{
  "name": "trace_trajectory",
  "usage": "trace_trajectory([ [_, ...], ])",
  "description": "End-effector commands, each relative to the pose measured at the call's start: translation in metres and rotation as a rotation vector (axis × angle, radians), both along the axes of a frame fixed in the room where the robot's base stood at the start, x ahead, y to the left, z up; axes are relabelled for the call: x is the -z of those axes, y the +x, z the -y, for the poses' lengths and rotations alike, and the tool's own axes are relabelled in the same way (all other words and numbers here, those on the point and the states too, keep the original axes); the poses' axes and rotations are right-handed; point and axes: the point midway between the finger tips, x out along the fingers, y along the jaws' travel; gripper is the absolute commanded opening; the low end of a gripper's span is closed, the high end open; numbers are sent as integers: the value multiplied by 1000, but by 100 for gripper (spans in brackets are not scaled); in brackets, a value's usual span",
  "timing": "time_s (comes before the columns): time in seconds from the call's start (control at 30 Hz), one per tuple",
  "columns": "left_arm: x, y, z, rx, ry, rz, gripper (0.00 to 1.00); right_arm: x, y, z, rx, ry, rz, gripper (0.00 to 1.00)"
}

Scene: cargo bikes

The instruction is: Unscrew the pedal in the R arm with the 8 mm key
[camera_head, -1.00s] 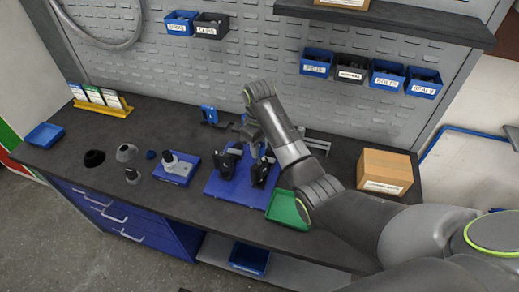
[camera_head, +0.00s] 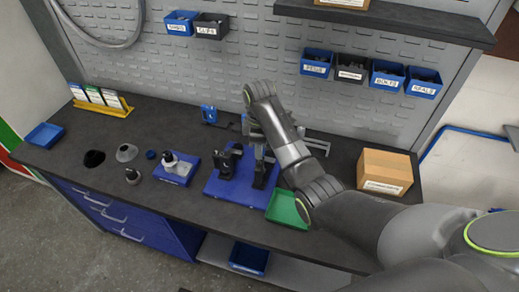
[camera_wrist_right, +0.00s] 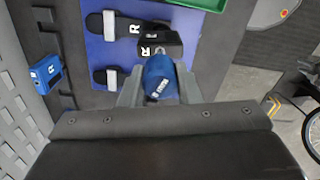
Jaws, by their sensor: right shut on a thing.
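My right gripper (camera_head: 259,148) is over the right part of the blue base plate (camera_head: 225,187). In the right wrist view its fingers (camera_wrist_right: 160,92) are shut on a blue key handle (camera_wrist_right: 160,76) with white lettering I cannot read surely. The key's tip is hidden. Just beyond the handle is a black block marked R (camera_wrist_right: 155,45), and a black arm marked R (camera_wrist_right: 128,27) lies beside it. In the head view a black holder (camera_head: 228,163) stands left of the gripper. The pedal itself is not clearly distinguishable. My left gripper is not in view.
A green tray (camera_head: 288,209) is right of the plate, and a cardboard box (camera_head: 385,172) farther right. A blue stand (camera_head: 208,114) is behind the plate. A blue block with a pale part (camera_head: 177,168) and small dark pieces are left.

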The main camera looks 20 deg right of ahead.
Motion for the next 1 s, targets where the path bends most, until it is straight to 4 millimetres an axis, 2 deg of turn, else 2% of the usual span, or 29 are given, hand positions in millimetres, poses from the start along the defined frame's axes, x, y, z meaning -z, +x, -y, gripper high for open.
trace_trajectory([
  [0.5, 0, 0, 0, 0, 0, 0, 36, 3, -2, 0, -504, 2, -7, 0],
  [0.87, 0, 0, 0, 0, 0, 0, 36, 3, -2, 0, -539, 2, -8, 0],
  [1.0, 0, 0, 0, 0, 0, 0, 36, 3, -2, 0, -615, 2, -8, 0],
])
